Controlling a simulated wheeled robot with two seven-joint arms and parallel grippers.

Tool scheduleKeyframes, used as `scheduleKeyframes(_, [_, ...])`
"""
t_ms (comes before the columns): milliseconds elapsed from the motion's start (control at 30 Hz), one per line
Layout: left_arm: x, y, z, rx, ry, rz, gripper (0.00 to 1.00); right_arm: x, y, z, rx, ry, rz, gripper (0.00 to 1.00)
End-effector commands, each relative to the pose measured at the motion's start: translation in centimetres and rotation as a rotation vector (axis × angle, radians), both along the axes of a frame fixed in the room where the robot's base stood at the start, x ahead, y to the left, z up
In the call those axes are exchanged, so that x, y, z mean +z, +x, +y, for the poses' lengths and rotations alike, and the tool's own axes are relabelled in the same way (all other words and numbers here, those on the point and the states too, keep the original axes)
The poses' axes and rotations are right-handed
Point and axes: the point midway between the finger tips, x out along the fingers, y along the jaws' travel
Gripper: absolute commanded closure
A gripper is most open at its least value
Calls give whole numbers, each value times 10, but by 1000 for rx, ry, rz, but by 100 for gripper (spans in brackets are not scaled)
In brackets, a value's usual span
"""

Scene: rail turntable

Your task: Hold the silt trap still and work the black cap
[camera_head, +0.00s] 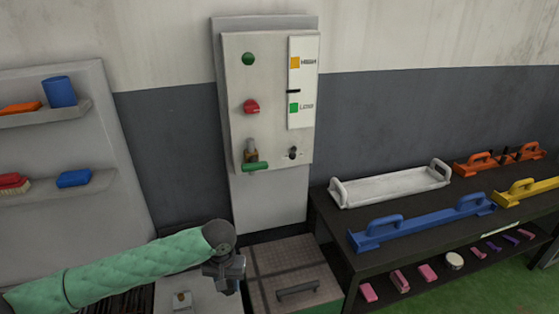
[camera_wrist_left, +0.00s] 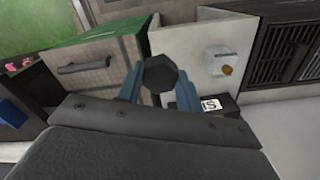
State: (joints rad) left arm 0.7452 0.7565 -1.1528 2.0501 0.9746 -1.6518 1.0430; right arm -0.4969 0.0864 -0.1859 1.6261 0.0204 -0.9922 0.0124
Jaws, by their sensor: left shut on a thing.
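The black cap (camera_wrist_left: 161,74) is a dark, many-sided knob between the blue-grey fingers of my left gripper (camera_wrist_left: 160,90) in the left wrist view. The fingers are shut on its sides. In the head view my left gripper (camera_head: 229,284) points down at the lower middle, and the cap cannot be made out clearly there. A pale grey box, seemingly the silt trap (camera_wrist_left: 198,38), lies behind the cap, with a small brass-coloured fitting on it. Part of this box shows in the head view (camera_head: 196,303), partly covered by my left arm. My right gripper is out of view.
A green box (camera_head: 294,262) with a grey lid and dark handle stands right of my left gripper. A black table (camera_head: 334,240) with handled trays and bars is farther right. A control panel (camera_head: 270,130) is behind. Shelves (camera_head: 62,119) hang at left. A dark grate (camera_wrist_left: 285,50) adjoins the pale box.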

Motion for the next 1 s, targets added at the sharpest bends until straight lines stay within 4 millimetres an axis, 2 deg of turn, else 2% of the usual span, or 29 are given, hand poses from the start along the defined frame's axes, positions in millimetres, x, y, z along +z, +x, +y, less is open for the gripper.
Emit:
scheduleKeyframes(33, [14, 3, 8, 33, 1, -3, 86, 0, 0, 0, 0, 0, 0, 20])
scheduleKeyframes(200, [48, 11, 31, 62, 0, -2, 86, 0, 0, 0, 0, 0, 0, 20])
scheduleKeyframes(333, [62, 18, 50, 90, 2, 0, 86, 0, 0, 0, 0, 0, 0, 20])
scheduleKeyframes(500, [61, 19, 59, 102, 0, 0, 86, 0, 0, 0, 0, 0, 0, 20])
scheduleKeyframes(800, [59, 18, 59, 101, -1, -1, 86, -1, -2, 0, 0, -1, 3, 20])
scheduleKeyframes(1000, [41, 18, 59, 101, 0, -1, 86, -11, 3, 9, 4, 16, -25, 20])
